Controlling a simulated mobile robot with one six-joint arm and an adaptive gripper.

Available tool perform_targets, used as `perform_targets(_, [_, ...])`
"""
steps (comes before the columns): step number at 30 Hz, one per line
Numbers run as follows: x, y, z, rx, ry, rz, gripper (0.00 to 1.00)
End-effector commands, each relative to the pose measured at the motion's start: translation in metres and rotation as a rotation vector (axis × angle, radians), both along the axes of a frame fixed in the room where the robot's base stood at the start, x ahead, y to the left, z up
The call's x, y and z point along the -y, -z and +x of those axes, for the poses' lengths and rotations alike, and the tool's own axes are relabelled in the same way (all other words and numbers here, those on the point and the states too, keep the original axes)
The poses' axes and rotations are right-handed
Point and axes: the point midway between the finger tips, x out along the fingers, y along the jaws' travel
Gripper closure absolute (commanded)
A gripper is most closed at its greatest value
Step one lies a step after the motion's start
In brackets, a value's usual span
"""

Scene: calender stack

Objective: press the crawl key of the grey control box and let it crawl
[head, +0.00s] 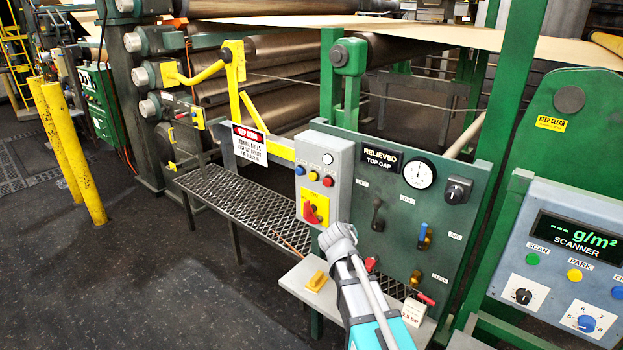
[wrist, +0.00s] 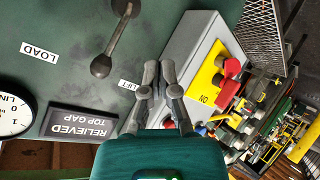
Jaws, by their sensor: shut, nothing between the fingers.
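The grey control box (head: 341,165) stands at the left edge of the green panel. Its face carries a white button (head: 327,158), a yellow button (head: 300,170), a blue button (head: 313,176) and a red button (head: 328,181). Below them is a red rotary switch (head: 311,212) on a yellow plate. No crawl label is readable. My gripper (head: 338,234) is shut and empty, in front of the box's lower right corner in the head view. In the wrist view my gripper's fingertips (wrist: 158,72) appear beside the grey box's side wall (wrist: 192,52); contact cannot be judged.
The green panel (head: 390,190) holds a gauge (head: 420,173), a black knob (head: 458,190) and several levers. A small shelf (head: 297,282) carries a yellow block (head: 317,281). A mesh walkway (head: 235,197) runs left, beside large rolls (head: 275,45). A scanner console (head: 560,220) stands right.

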Motion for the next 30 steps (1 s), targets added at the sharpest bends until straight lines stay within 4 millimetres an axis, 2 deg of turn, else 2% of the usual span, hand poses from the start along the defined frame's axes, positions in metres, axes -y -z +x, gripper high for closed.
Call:
perform_targets(1, [-0.013, -0.008, 0.014, 0.042, -0.035, -0.023, 1.0])
perform_targets(3, [-0.03, -0.019, 0.028, 0.103, -0.087, -0.052, 1.0])
perform_targets(9, [-0.084, -0.048, 0.06, 0.258, -0.247, -0.131, 1.0])
perform_targets(18, [-0.165, -0.078, 0.084, 0.421, -0.478, -0.216, 1.0])
perform_targets(24, [-0.191, -0.085, 0.088, 0.465, -0.558, -0.241, 1.0])
perform_targets(30, [-0.197, -0.086, 0.088, 0.473, -0.574, -0.246, 1.0])
